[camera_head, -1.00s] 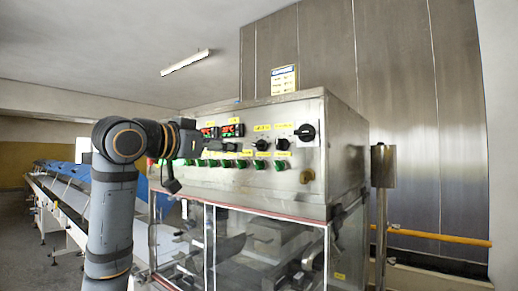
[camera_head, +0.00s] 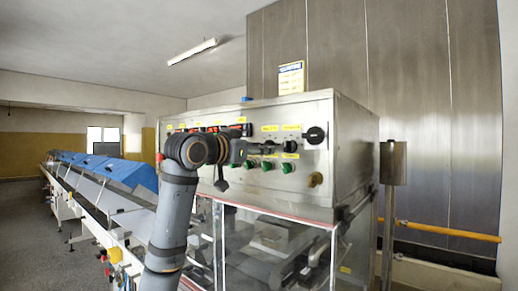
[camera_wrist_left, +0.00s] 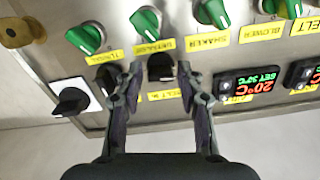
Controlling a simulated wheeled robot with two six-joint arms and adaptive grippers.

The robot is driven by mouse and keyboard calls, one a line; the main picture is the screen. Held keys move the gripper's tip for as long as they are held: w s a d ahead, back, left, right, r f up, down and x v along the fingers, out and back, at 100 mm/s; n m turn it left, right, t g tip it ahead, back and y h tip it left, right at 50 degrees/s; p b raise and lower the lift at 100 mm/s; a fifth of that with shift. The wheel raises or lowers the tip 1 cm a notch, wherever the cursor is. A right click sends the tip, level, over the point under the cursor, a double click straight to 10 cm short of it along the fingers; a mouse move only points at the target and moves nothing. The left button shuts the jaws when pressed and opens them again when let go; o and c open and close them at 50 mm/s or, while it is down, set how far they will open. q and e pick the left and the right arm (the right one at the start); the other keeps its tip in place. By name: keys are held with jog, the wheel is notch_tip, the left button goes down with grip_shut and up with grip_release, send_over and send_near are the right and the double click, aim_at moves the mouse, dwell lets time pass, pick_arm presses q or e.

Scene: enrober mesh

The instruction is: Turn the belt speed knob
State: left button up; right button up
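My left gripper (camera_wrist_left: 160,85) is open, with its two fingers on either side of a black knob (camera_wrist_left: 160,68) on the steel panel. I cannot tell whether they touch it. A yellow label just below this knob in the left wrist view reads "BELT M" and is partly hidden by a finger. Another black knob (camera_head: 290,146) sits to its right in the head view. In the head view, my left gripper (camera_head: 262,148) is at the panel face and hides part of the knob row. My right gripper is not in view.
Green knobs (camera_wrist_left: 86,38) line the panel, close to the fingers. A black rotary switch on a white plate (camera_wrist_left: 70,102) and red displays (camera_wrist_left: 245,85) flank them. A brass fitting (camera_head: 315,180) protrudes at lower right. A blue-covered conveyor (camera_head: 110,178) extends left.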

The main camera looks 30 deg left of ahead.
pick_arm(q)
grip_shut()
jog(key=shift+m, duration=0.3)
jog(key=shift+a+r+m+p, duration=0.15)
jog(key=shift+m+p, duration=3.6)
jog(key=shift+m, duration=2)
jog(key=shift+d+r+m+p, duration=0.1)
jog(key=shift+m+p, duration=3.6)
jog(key=shift+m, duration=2.35)
jog(key=shift+o, duration=2.1)
grip_release()
